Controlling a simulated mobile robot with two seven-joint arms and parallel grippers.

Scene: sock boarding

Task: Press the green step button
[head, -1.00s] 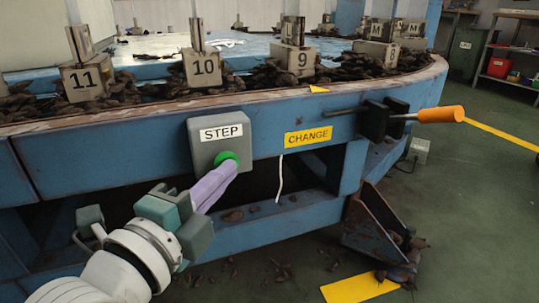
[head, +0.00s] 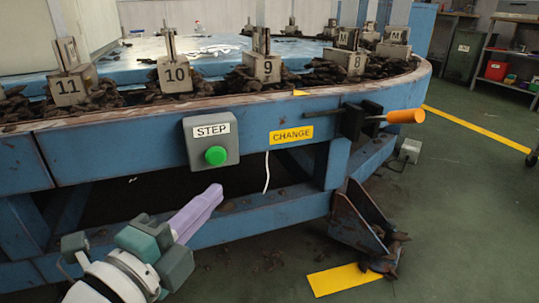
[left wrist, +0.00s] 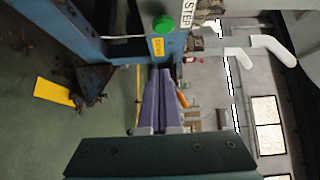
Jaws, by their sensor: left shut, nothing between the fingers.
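The green step button (head: 215,156) sits on a grey box (head: 227,150) labelled STEP, on the front of the blue machine. It also shows near the top of the left wrist view (left wrist: 164,25). My left gripper (head: 217,193) is shut and empty. Its lilac fingers are together and point up toward the box, with the tips below the button and apart from it in the head view. The same fingers show in the left wrist view (left wrist: 161,85). My right gripper is not in view.
Numbered blocks (head: 175,74) stand along the rim among dark scraps. A rusty bracket (head: 362,225) stands below right. Open green floor (head: 455,220) lies to the right.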

